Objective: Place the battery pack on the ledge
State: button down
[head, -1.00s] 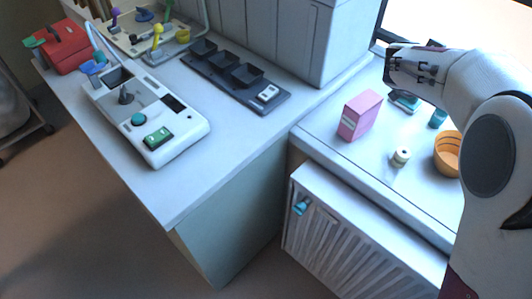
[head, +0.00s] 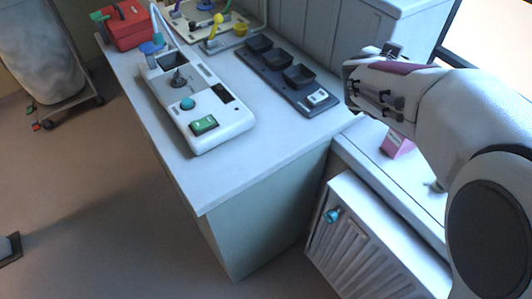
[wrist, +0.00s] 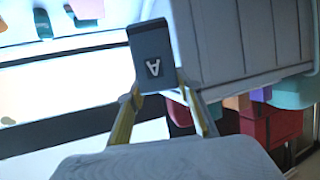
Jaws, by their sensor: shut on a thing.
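In the wrist view, my gripper (wrist: 160,88) is shut on a dark grey battery pack (wrist: 149,48) marked with a white letter A. In the head view, my gripper (head: 358,86) is raised at the right, in front of the tall white cabinet; the pack cannot be clearly made out there. A lower white ledge (head: 364,155) runs along the wall at the right, beside the counter.
A pink box (head: 396,145) stands on the ledge, partly hidden. A louvred panel (head: 370,245) is below.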

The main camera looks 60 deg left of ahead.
jog(key=s+a+n+g+y, duration=0.25)
jog(key=s+a, duration=0.35)
jog(key=s, duration=0.6)
jog(key=s+a+n+g+y, duration=0.1)
jog(key=s+a+n+y, duration=0.2)
jog(key=s+a, duration=0.65)
notch_tip(320, 180, down, 5)
jog(key=s+d, duration=0.2)
jog(key=shift+d+f, duration=0.15)
jog(key=shift+d, duration=0.25)
notch_tip(320, 180, down, 6)
jog(key=shift+f, duration=0.15)
jog(key=shift+f, duration=1.85)
jog(key=shift+f, duration=0.15)
